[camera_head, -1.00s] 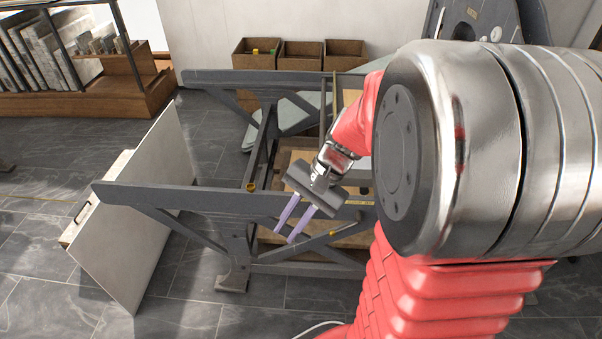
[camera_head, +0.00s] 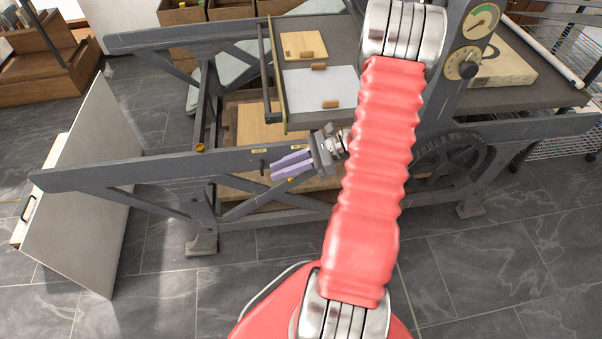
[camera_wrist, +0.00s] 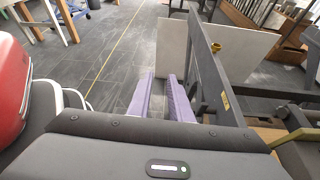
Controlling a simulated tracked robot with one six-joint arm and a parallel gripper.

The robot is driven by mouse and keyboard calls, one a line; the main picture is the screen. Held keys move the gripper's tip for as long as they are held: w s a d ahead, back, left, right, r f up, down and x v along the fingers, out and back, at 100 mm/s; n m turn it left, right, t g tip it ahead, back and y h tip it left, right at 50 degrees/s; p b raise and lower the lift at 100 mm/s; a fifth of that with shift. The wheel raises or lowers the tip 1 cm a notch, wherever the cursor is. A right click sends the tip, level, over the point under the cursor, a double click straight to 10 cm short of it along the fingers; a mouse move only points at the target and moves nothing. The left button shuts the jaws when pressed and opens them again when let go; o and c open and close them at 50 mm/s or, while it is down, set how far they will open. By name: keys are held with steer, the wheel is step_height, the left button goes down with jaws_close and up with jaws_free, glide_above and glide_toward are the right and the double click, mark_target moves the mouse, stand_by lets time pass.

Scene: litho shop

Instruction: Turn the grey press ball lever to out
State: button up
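The grey press (camera_head: 140,172) stands across the middle of the head view. A small dark knob (camera_head: 262,164) shows on its near rail, just left of my fingertips and below a small yellow label; I cannot tell for sure whether it is the ball lever. My gripper (camera_head: 272,168) has purple fingers pointing left, in front of the near rail. In the wrist view its fingers (camera_wrist: 161,78) are apart with nothing between them. The rail (camera_wrist: 212,75) runs just right of the fingers there. The dark knob cannot be made out in the wrist view.
A brass-coloured knob (camera_head: 200,147) sits on the rail further left; it also shows in the wrist view (camera_wrist: 216,47). A pale board (camera_head: 85,190) leans at the press's left end. A gear wheel (camera_head: 450,165) is on the right. The tiled floor in front is clear.

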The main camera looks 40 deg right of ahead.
steer(key=s+d+f+m+t+h, duration=0.4)
steer(key=d+f+m+t, duration=0.1)
steer(key=d+f+m, duration=0.2)
steer(key=s+d+f+m+t+h, duration=0.4)
steer(key=d+f+m, duration=0.4)
steer(key=f, duration=0.3)
steer(key=shift+f+m+t, duration=0.2)
steer(key=shift+m+t, duration=0.5)
steer(key=shift+w, duration=0.1)
steer(key=x, duration=1.3)
steer(key=shift+w+a, duration=0.1)
steer(key=shift+w, duration=0.25)
steer(key=shift+c, duration=0.6)
jaws_close()
